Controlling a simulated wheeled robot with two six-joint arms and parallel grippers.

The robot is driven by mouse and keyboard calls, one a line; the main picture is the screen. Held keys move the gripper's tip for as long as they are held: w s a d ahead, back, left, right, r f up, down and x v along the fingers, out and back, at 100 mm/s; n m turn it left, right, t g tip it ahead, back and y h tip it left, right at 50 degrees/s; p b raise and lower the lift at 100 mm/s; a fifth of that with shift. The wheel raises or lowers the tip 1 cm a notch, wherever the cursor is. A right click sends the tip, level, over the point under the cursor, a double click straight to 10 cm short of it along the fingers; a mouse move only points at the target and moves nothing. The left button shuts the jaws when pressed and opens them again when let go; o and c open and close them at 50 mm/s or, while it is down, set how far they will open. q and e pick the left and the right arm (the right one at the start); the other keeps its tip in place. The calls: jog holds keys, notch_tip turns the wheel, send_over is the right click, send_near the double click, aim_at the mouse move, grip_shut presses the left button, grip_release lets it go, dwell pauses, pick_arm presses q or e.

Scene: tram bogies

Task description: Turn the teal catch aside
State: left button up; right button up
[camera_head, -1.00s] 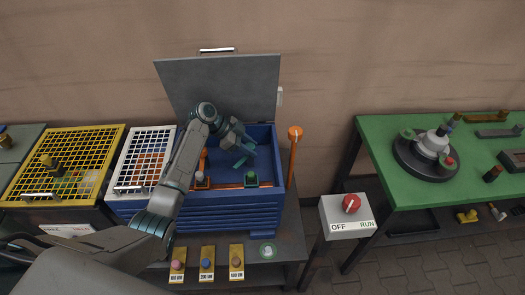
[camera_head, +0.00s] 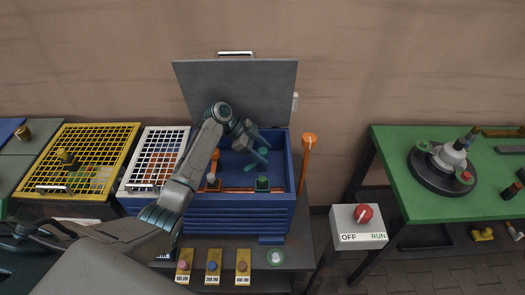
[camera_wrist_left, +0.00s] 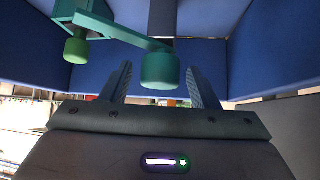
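The teal catch (camera_head: 250,168) is inside the open blue box (camera_head: 240,219), partly hidden by my left gripper (camera_head: 259,155). In the left wrist view the teal catch (camera_wrist_left: 130,35) is a flat arm running from a teal block at upper left to a round teal knob. The knob sits between the two fingertips of my left gripper (camera_wrist_left: 160,80), with a gap visible on each side. The gripper is open. A green knob (camera_wrist_left: 76,48) hangs from the teal block's end. My right gripper is not in view.
The box's grey lid (camera_head: 240,95) stands raised behind my arm. An orange-topped post (camera_head: 308,150) stands at the box's right. A white mesh cover (camera_head: 155,155) and a yellow mesh cover (camera_head: 75,160) lie left. A red-knob switch box (camera_head: 358,235) and a green table (camera_head: 440,205) are right.

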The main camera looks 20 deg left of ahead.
aim_at(262, 150)
pick_arm(q)
jog(key=shift+r+b, duration=0.3)
notch_tip(262, 150, up, 2)
jog(key=shift+r+b, duration=0.25)
jog(key=shift+b, duration=0.65)
jog(key=s+d+r+b, duration=0.1)
jog(key=s+d, duration=0.2)
jog(key=s, duration=0.4)
jog(key=s+d+b, duration=0.2)
jog(key=s+d, duration=0.1)
jog(key=s, duration=0.5)
jog(key=shift+r, duration=0.4)
